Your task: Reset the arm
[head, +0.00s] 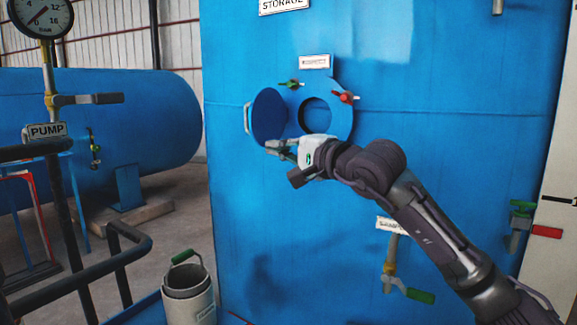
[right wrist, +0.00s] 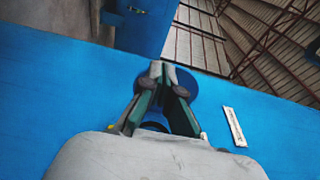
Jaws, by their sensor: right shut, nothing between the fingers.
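My right arm (head: 430,225) comes in from the lower right and reaches up across the front of the blue storage tank (head: 400,120). Its gripper (head: 275,147) is shut and empty, just in front of the lower edge of the open round hatch door (head: 269,117). I cannot tell whether it touches the door. In the right wrist view the gripper's fingers (right wrist: 161,72) meet at their tips, with the blue tank wall (right wrist: 50,95) behind. My left gripper is not in view.
The round port (head: 316,116) is open, with a green-handled clamp (head: 290,84) and a red-handled one (head: 345,97) by its rim. A grey bucket (head: 188,290) stands below left. A green-handled tap (head: 405,287) juts out below the arm. Dark pump railings (head: 75,270) stand at left.

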